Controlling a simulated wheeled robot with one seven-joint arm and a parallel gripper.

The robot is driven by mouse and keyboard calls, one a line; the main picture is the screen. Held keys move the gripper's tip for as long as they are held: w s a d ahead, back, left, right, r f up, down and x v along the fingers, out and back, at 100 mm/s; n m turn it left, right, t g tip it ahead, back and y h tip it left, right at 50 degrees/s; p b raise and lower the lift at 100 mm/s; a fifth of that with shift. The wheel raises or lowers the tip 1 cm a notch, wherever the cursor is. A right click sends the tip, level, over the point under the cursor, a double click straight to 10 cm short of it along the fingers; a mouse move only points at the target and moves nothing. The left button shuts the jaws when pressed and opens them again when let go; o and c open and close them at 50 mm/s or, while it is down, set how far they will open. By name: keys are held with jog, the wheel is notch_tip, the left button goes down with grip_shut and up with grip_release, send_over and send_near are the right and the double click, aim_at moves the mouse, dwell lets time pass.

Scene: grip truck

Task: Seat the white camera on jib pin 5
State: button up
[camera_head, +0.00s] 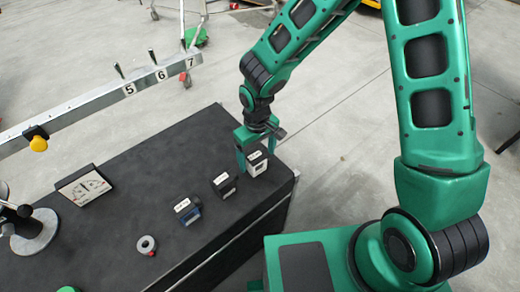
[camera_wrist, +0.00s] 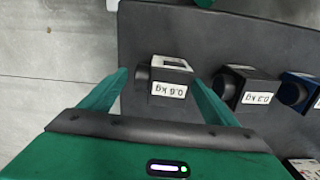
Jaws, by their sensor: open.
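The white camera (camera_head: 257,164) stands on the dark case top near its right end. In the wrist view the white camera (camera_wrist: 172,77) bears a 0.6 kg label and has a dark lens at its left. My gripper (camera_head: 256,166) is open above and around it. In the wrist view the two green fingers of my gripper (camera_wrist: 160,80) lie on either side of the camera, with gaps; contact is not visible. Jib pin 5 (camera_head: 119,71) is a short dark upright pin beside the 5 label on the silver jib beam (camera_head: 70,108). It looks bare.
A dark camera (camera_head: 223,183) and a blue camera (camera_head: 187,208) stand left of the white one. A grey ring (camera_head: 147,245) and a gauge card (camera_head: 84,186) lie on the case top (camera_head: 150,200).

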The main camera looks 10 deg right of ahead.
aim_at(257, 153)
jog(key=c, duration=1.5)
jog(key=o, duration=0.6)
jog(key=shift+c, duration=0.8)
jog(key=shift+r, duration=1.25)
jog(key=shift+r, duration=2.5)
